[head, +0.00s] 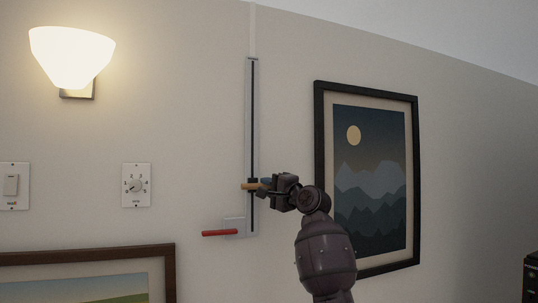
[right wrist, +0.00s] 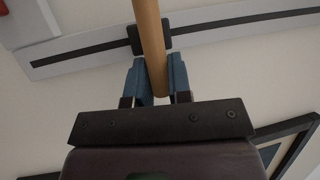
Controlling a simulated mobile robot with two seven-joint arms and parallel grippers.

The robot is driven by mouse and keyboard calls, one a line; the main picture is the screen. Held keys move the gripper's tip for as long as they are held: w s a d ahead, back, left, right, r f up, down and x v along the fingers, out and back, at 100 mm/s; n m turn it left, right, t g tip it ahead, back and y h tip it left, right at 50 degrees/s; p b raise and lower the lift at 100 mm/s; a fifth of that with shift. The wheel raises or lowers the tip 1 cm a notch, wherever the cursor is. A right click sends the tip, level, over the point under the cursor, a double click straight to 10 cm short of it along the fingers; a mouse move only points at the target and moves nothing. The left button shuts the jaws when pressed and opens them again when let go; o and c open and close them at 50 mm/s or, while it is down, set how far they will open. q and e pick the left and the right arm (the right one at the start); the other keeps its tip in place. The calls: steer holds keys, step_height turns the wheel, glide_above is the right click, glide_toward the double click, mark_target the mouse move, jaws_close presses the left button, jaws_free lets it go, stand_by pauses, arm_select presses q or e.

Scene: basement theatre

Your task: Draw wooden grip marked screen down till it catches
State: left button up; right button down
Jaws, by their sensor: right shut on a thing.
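A wooden grip (head: 250,186) sticks out from a dark slider on a tall grey wall track (head: 249,110) with a black slot. The grip is in the lower part of the slot. My right gripper (head: 264,185) is shut on the wooden grip; in the right wrist view its blue fingers (right wrist: 154,80) lie on both sides of the wooden rod (right wrist: 149,35). The black slider block (right wrist: 134,40) sits in the slot behind the rod. Any label on the track is too small to read. My left gripper is not in view.
A red handle (head: 220,233) juts left from a plate at the track's foot, just below the grip. A framed mountain picture (head: 368,170) hangs close to the right, behind my right arm. A numbered dial (head: 136,185), a switch (head: 12,186) and a lit lamp (head: 70,55) are left.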

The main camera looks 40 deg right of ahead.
step_height(320, 180, down, 8)
steer(key=shift+f+b, duration=0.15)
steer(key=shift+b, duration=0.2)
steer(key=shift+f, duration=0.6)
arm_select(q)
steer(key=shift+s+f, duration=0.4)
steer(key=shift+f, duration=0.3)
arm_select(e)
steer(key=shift+f, duration=0.15)
steer(key=c, duration=1.1)
jaws_free()
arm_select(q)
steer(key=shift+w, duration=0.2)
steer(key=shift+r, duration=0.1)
arm_select(e)
steer(key=shift+a, duration=0.1)
steer(key=shift+s, duration=0.1)
